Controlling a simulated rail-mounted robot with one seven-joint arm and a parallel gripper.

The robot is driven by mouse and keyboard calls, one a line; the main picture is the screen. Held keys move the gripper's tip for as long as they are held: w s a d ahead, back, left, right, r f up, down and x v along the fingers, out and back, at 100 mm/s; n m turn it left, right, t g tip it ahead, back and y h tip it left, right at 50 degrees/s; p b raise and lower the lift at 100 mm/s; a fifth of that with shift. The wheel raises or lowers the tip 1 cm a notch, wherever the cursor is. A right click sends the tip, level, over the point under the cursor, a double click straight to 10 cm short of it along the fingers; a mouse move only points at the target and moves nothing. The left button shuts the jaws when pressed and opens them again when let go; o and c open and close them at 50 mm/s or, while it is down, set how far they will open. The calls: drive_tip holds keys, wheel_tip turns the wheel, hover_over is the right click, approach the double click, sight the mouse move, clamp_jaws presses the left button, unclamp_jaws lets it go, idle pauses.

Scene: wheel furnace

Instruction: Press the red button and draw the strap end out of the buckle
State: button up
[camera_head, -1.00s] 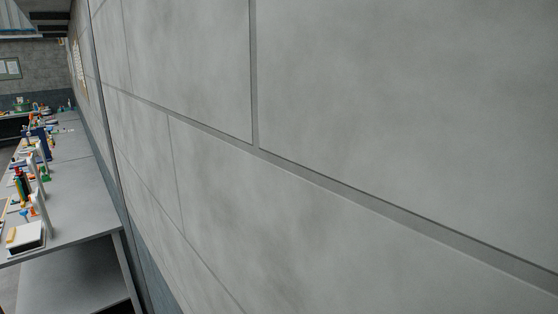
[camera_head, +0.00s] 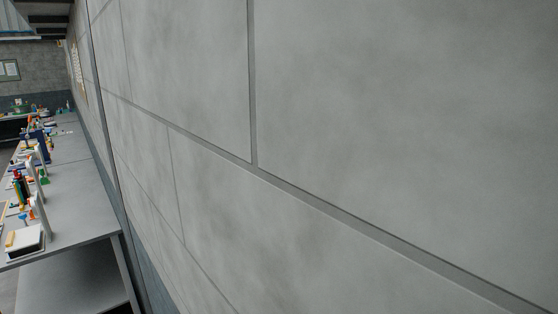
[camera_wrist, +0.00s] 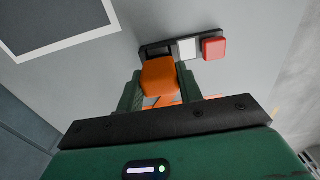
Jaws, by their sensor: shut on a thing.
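In the wrist view, my gripper (camera_wrist: 161,82) has a green finger on each side of an orange block and is shut on it. The block looks like the strap end (camera_wrist: 160,75), and more orange shows below it between the fingers. The red button (camera_wrist: 213,48) is just beyond, up and to the right, with no finger on it. A white block (camera_wrist: 187,49) sits left of the button, on a dark strip (camera_wrist: 155,49) that seems part of the buckle. I cannot tell whether the strap end is still inside the buckle. The head view shows none of these.
A dark panel with a pale border (camera_wrist: 58,22) is at the upper left of the wrist view. The head view is mostly grey wall (camera_head: 380,110). A long bench (camera_head: 85,215) with many small items, including a white box (camera_head: 25,240), runs along the left.

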drive_tip(key=shift+r+p, duration=2.75)
drive_tip(key=shift+r, duration=0.2)
